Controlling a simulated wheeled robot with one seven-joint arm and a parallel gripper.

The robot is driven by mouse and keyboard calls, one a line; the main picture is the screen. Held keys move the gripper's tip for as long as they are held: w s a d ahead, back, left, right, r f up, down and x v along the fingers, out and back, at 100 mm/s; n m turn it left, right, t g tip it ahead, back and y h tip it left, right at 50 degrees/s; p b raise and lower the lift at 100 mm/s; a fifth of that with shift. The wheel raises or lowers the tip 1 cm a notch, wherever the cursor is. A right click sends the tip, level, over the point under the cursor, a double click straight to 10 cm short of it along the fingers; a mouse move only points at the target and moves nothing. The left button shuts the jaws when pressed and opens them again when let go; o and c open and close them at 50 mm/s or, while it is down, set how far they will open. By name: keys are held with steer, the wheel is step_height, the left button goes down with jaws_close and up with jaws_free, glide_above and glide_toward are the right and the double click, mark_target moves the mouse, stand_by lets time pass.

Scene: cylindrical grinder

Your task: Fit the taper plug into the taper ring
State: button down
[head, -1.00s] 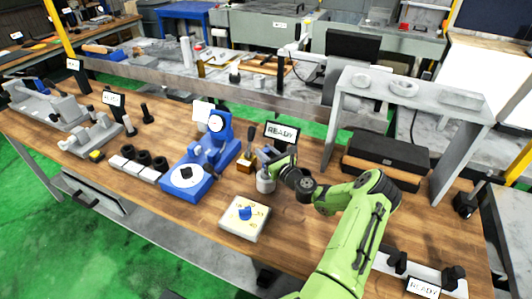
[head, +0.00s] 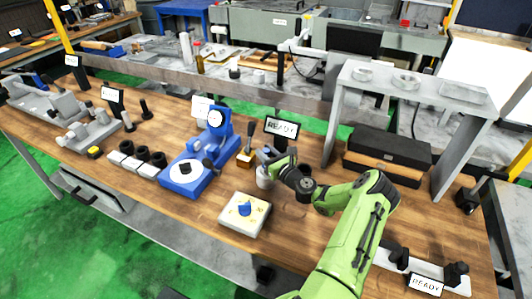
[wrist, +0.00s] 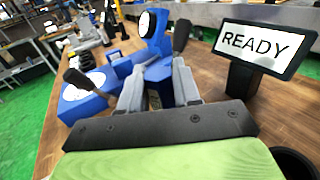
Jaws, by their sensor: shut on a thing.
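My gripper (head: 268,157) is over the table in front of the READY sign, fingers pointing down and left. In the wrist view its two grey fingers (wrist: 158,92) are closed around a small dark piece, mostly hidden, which I take to be the taper plug (wrist: 154,99). A light grey cylinder (head: 263,178) is directly under the fingers in the head view. It looks like the taper ring, but its top is hidden by the gripper. I cannot tell whether the plug is inside it or just above it.
A blue dial-gauge stand (head: 213,140) is left of the gripper, and the READY sign (head: 281,130) is close behind. A pale square block (head: 244,222) with a blue piece on top lies in front. A grey bench frame (head: 340,110) stands to the right.

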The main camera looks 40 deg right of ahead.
steer(key=shift+f, duration=0.3)
steer(key=c, duration=0.7)
jaws_free()
steer(key=s, duration=0.5)
steer(key=s+a, duration=0.1)
steer(key=s, duration=0.4)
steer(key=s+a, duration=0.1)
steer(key=s, duration=0.4)
steer(key=shift+s, duration=0.35)
